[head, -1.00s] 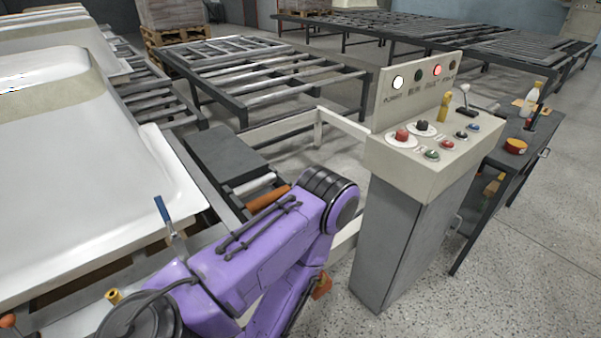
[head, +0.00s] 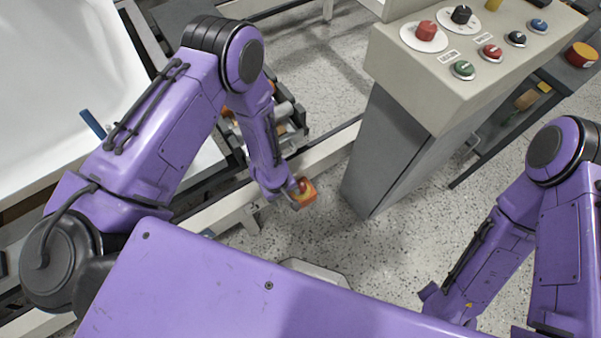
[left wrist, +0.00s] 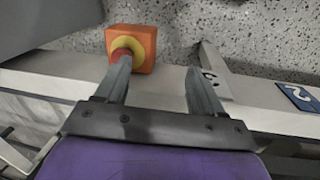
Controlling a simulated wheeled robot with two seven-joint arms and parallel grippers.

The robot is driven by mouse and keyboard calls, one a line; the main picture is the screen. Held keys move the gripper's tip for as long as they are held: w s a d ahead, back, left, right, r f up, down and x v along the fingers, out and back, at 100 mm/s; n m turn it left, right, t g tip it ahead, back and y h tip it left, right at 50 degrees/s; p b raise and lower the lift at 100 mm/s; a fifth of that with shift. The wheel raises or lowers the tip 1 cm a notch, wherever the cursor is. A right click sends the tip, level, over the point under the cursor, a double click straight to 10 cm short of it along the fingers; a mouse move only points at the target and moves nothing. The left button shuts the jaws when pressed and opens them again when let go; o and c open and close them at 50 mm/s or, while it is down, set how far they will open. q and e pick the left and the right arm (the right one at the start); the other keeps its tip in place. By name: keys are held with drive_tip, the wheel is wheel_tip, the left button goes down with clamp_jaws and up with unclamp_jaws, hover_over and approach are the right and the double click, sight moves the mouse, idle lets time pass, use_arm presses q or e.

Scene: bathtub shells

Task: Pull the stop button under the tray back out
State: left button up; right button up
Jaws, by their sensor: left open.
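The stop button is an orange box (head: 307,191) with a yellow ring and red cap, low on the pale frame rail. It also shows in the left wrist view (left wrist: 146,42), where one finger covers part of the ring (left wrist: 128,46) and most of the cap. My left gripper (left wrist: 158,65) is open, its fingers wide apart, with the button at the left finger and nothing between them. I cannot tell whether that finger touches it. In the head view my left gripper (head: 292,194) is beside the box. My right arm is at the right; its fingers are not visible.
A control cabinet (head: 395,150) with several knobs and buttons on its sloping top stands right of the stop button. A white shell (head: 50,70) lies at the left. A blue tag (left wrist: 299,97) hangs on the rail. Speckled floor (head: 390,255) is open below the cabinet.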

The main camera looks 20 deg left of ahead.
use_arm(q)
drive_tip(key=n+g+y+b, duration=0.1)
hover_over(301, 187)
drive_tip(key=shift+r, duration=0.3)
drive_tip(key=shift+w, duration=0.2)
wheel_tip(301, 187, down, 8)
drive_tip(key=b, duration=0.6)
drive_tip(key=shift+r+b, duration=0.1)
drive_tip(key=shift+b, duration=0.25)
drive_tip(key=shift+s, duration=0.1)
drive_tip(key=shift+r, duration=0.1)
drive_tip(key=c, duration=1.1)
